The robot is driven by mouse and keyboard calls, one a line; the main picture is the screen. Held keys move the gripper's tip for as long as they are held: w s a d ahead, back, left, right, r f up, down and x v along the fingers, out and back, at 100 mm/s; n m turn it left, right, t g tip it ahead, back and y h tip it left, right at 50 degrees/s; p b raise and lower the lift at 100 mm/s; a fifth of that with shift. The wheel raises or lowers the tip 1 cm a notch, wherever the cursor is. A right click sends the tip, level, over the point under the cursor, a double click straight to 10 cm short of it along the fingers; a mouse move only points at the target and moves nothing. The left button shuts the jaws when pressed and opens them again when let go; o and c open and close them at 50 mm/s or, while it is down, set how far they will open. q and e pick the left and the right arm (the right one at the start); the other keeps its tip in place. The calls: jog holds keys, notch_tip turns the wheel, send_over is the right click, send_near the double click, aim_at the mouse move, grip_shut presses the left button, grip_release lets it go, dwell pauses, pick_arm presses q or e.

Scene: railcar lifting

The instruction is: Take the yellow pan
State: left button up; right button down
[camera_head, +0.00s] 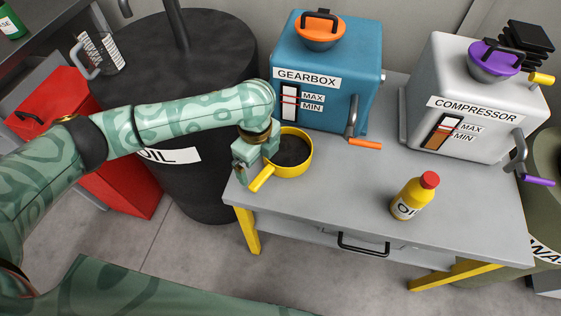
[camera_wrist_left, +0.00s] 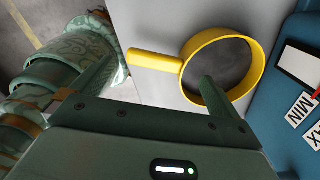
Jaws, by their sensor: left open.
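The yellow pan (camera_head: 306,161) sits on the left front part of the grey table, in front of the blue gearbox. Its inside is dark. My left gripper (camera_head: 252,164) is open at the pan's near left side, close to the handle. In the left wrist view the round pan (camera_wrist_left: 262,58) is ahead of the jaws, and its handle (camera_wrist_left: 154,60) shows between the two fingertips (camera_wrist_left: 157,72). I cannot tell whether a finger touches the pan. My right gripper is not in view.
The blue gearbox (camera_head: 325,80) has an orange-handled tap (camera_head: 364,144) right of the pan. A yellow oil bottle (camera_head: 413,198) stands front right on the table (camera_head: 340,190). The white compressor (camera_head: 470,85) stands at the right. A black oil drum (camera_head: 140,50) is left.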

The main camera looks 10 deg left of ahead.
aim_at(262, 175)
pick_arm(q)
jog(key=f+b, duration=0.2)
jog(key=f, duration=0.1)
jog(key=s+f+b, duration=0.1)
jog(key=f, duration=0.1)
jog(key=shift+d, duration=0.2)
jog(key=shift+w+f, duration=0.15)
jog(key=shift+f, duration=0.05)
jog(key=shift+r, duration=0.2)
jog(key=c, duration=1.1)
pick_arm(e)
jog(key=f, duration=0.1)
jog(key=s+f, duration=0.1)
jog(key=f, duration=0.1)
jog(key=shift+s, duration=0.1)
